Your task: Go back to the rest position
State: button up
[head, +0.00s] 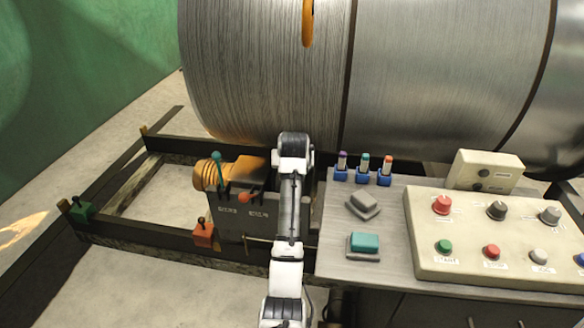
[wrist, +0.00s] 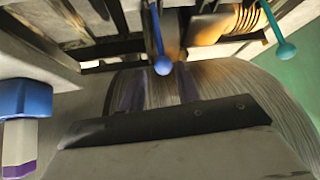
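My gripper (wrist: 158,80) shows in the wrist view as two dark fingers standing apart from a black bar. Nothing shows held between them. A lever with a blue ball (wrist: 162,66) appears just beyond the fingertips; I cannot tell whether they touch it. In the head view my white and black arm (head: 289,205) reaches forward beside the lever box (head: 235,222), and its own links hide the gripper's fingers.
The large metal drum (head: 270,75) stands close behind the arm. The lever box has a teal lever (head: 216,157) and an orange-red lever (head: 244,197). To the right are blue holders (head: 362,177) with several coloured-top pieces and a control panel (head: 500,240).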

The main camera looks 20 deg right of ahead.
jog(key=shift+s+a+r, duration=0.15)
jog(key=shift+s+r, duration=0.2)
jog(key=shift+r, duration=0.15)
